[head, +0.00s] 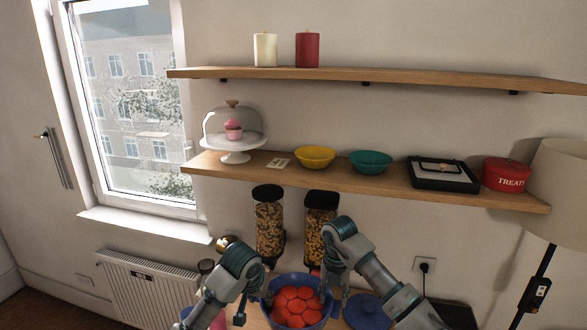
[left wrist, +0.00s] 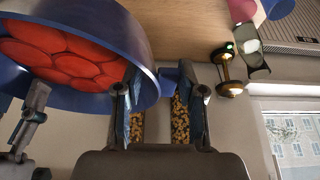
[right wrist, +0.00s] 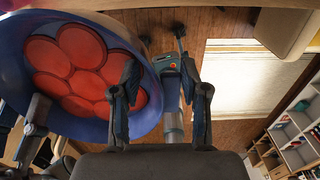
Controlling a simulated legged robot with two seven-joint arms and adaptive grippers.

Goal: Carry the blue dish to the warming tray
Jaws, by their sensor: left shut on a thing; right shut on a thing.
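The blue dish (head: 279,317) holds several round red pieces and sits at the bottom centre of the head view. My left gripper (head: 263,292) is shut on its left side and my right gripper (head: 334,290) is shut on its right side. The dish also shows in the left wrist view (left wrist: 148,88) and in the right wrist view (right wrist: 149,112), close beside the fingers. Its underside is hidden, so I cannot tell whether it touches the counter. I cannot identify the warming tray in any view.
A round blue lid (head: 367,312) lies right of the dish, partly behind my right arm. Two cereal dispensers (head: 269,222) stand behind the dish. A wooden shelf (head: 390,190) above bears a yellow bowl (head: 315,158), a teal bowl (head: 371,162) and a red tin (head: 507,175).

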